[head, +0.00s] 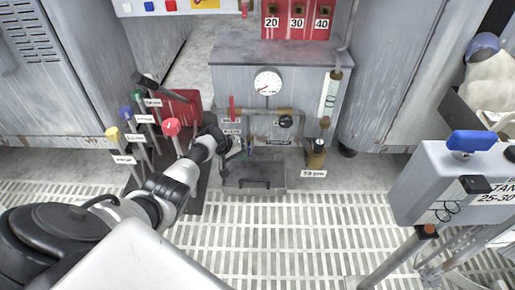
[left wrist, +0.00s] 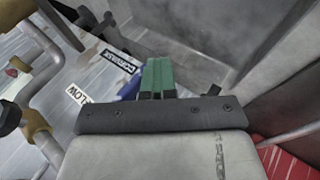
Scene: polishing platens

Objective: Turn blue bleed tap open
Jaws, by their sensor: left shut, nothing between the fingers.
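A small blue tap (head: 249,152) sits low on the front of the grey cabinet below the round gauge. In the left wrist view a blue lever (left wrist: 130,89) shows just left of the fingers, partly hidden behind the gripper body. My left gripper (head: 237,153) reaches in from the left to the cabinet's lower front. In the left wrist view its green fingers (left wrist: 158,76) are shut together with nothing between them, close beside the blue lever. I cannot tell whether they touch it. My right gripper is not in view.
A red valve lever (head: 232,108) and pipes are on the cabinet (head: 228,85). A brass-based flow tube (head: 317,153) stands right. A grey box with a blue knob (head: 470,140) is far right. Grating floor (head: 270,235) is clear.

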